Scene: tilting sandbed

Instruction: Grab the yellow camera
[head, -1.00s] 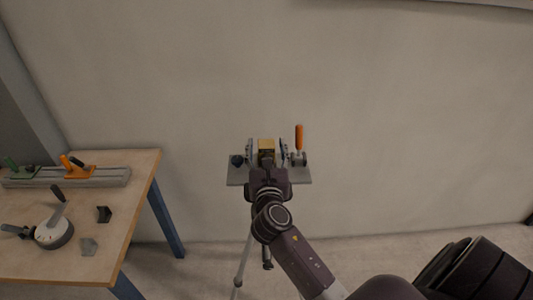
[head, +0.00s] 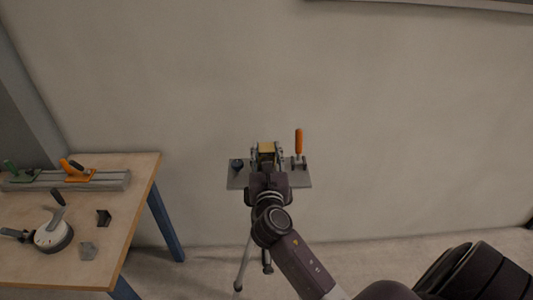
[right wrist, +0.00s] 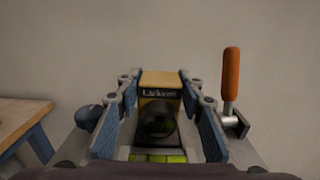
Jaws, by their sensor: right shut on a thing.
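The yellow camera (head: 266,147) sits above a grey plate (head: 236,179) on a tripod stand (head: 244,264), near the wall. In the right wrist view the camera (right wrist: 161,80) is a small yellow box with a black band and a dark round lens facing me. My right gripper (head: 267,152) reaches over the plate, its fingers on the left and right sides of the camera. It is shut on the camera; the blue-padded fingers (right wrist: 158,97) also show in the right wrist view. The camera's underside is hidden. My left gripper is not in view.
An orange-handled lever clamp (head: 299,143) stands on the plate just right of the camera. A dark knob (head: 237,164) is at its left. A wooden table (head: 60,268) with clamps and small parts stands at the left. The wall is close behind the stand.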

